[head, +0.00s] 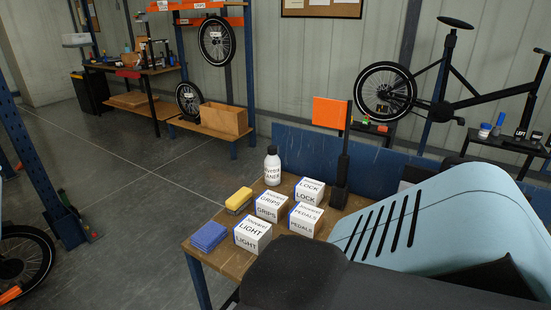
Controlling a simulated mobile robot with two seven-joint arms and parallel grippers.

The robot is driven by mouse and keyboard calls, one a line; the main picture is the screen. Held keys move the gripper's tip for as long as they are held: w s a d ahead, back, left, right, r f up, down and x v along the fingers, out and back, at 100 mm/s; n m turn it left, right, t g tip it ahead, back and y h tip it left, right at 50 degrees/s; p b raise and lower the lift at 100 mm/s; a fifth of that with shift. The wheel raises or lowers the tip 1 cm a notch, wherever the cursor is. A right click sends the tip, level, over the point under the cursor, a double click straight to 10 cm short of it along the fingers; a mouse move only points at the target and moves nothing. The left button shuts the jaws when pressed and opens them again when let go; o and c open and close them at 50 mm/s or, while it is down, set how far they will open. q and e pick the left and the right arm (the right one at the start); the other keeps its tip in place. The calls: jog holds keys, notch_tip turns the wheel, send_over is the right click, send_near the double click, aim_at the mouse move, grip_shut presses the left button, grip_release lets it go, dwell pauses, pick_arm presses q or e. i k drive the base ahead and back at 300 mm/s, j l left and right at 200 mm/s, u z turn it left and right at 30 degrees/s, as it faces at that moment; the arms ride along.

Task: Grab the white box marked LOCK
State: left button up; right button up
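The white box marked LOCK (308,191) stands on a brown wooden table (215,247), at the back of a cluster of white boxes. It has a blue edge on its left side. The PEDALS box (305,219) is just in front of it. The GRIPS box (270,206) is at its front left, and the LIGHT box (252,234) is nearer the front. Neither of my grippers shows in the head view.
A white bottle (272,166), a yellow sponge-like block (239,199) and a blue folded cloth (208,236) are on the table's left side. Open floor (130,190) lies to the left.

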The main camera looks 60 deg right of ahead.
aim_at(308, 191)
jog(key=z, duration=1.95)
